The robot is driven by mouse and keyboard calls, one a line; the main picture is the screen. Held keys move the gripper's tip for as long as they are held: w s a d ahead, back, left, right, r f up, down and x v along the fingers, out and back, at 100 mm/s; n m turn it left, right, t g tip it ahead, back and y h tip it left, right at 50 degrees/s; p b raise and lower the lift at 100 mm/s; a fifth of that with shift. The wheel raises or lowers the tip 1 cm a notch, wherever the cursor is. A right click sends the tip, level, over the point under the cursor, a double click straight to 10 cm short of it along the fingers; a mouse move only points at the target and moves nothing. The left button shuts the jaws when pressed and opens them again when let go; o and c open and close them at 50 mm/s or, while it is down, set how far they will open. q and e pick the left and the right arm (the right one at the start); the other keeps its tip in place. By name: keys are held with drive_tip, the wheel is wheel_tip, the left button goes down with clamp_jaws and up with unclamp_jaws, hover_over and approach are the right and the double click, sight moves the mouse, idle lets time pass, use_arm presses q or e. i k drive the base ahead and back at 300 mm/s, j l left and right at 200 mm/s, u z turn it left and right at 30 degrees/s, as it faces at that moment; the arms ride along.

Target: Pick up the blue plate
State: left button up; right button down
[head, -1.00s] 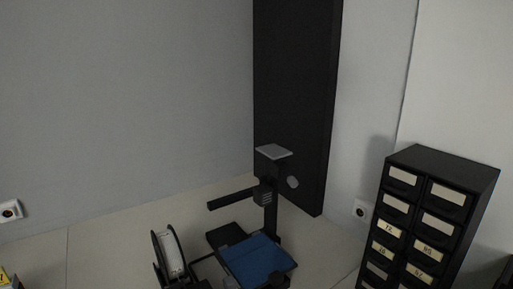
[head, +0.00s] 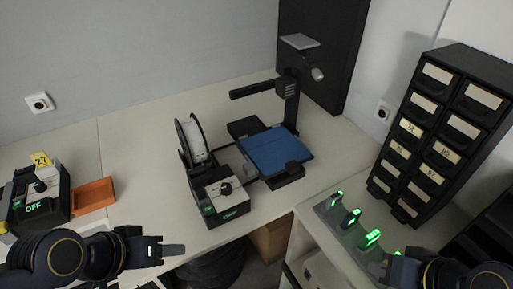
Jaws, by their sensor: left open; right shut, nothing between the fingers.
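The blue plate (head: 274,150) lies flat on the bed of a black 3D printer (head: 291,103) on the white table. My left gripper (head: 173,249) is at the lower left, over the table's front edge, pointing right. It is open, empty and well apart from the plate. My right gripper (head: 386,268) is at the bottom right, near the side counter. It is shut with nothing in it, and its fingertips are hard to make out.
A spool holder (head: 193,145) and a control box (head: 225,196) stand left of the plate. An orange tray (head: 94,195) and a box marked OFF (head: 38,205) are at the left. A drawer cabinet (head: 440,135) and several green-lit devices (head: 371,238) stand at the right.

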sight(286, 152)
drive_tip(key=u, duration=2.35)
drive_tip(key=z, duration=2.15)
drive_tip(key=i+j, duration=0.1)
drive_tip(key=i+j+u, duration=0.2)
drive_tip(key=j, duration=0.2)
